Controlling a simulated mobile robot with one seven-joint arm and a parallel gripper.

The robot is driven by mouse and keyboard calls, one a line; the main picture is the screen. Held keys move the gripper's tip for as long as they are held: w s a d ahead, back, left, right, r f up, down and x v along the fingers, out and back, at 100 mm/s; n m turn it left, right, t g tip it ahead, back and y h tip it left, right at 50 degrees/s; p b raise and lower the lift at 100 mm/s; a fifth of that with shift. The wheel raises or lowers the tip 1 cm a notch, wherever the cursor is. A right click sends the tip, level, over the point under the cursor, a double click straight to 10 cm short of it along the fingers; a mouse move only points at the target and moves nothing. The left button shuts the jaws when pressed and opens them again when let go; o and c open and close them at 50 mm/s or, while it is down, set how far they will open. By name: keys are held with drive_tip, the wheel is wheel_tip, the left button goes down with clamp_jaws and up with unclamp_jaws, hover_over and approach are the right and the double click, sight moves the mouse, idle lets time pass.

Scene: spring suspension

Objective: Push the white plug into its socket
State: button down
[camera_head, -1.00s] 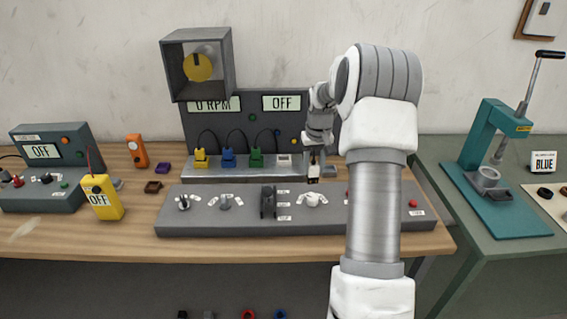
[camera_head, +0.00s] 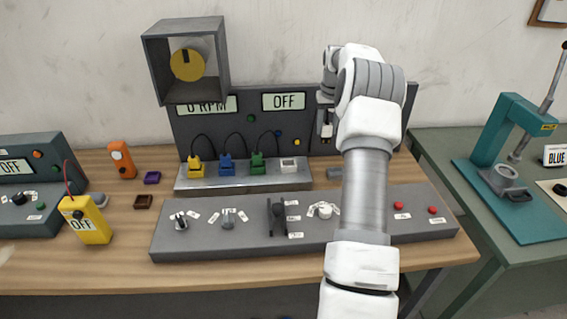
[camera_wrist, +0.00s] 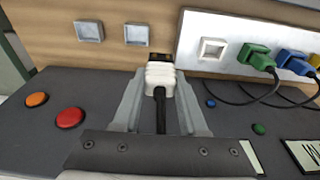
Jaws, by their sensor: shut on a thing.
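The white plug (camera_wrist: 160,75) is held between the two grey fingers of my gripper (camera_wrist: 159,90) in the wrist view. Its black cable runs back toward my wrist and its dark prongs point away from it. The white socket (camera_wrist: 213,50) is empty, just right of the plug in that view, and apart from it. In the head view the same socket (camera_head: 289,164) is at the right end of the silver strip (camera_head: 245,183). My gripper (camera_head: 325,132) is above and right of it, in front of the dark back panel, partly hidden by my arm.
Yellow (camera_head: 196,166), blue (camera_head: 226,164) and green (camera_head: 257,162) plugs with cables sit on the strip left of the socket. A long grey control panel (camera_head: 255,238) lies in front. Grey square blocks (camera_wrist: 136,34) lie on the wood beyond the plug.

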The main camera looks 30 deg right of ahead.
drive_tip(key=shift+w+a+f+p, duration=0.3)
drive_tip(key=shift+w+a+f, duration=0.8)
drive_tip(key=shift+a+f, duration=0.6)
drive_tip(key=shift+w+a+f+p, duration=0.25)
drive_tip(key=shift+w+a+f, duration=0.85)
drive_tip(key=shift+a+f, duration=0.65)
drive_tip(key=shift+w+a+f+p, duration=0.3)
drive_tip(key=shift+w+a+f, duration=0.95)
drive_tip(key=shift+f, duration=0.75)
drive_tip(key=shift+s+a, duration=0.15)
drive_tip(key=shift+f, duration=0.15)
drive_tip(key=shift+c, duration=2.2)
unclamp_jaws()
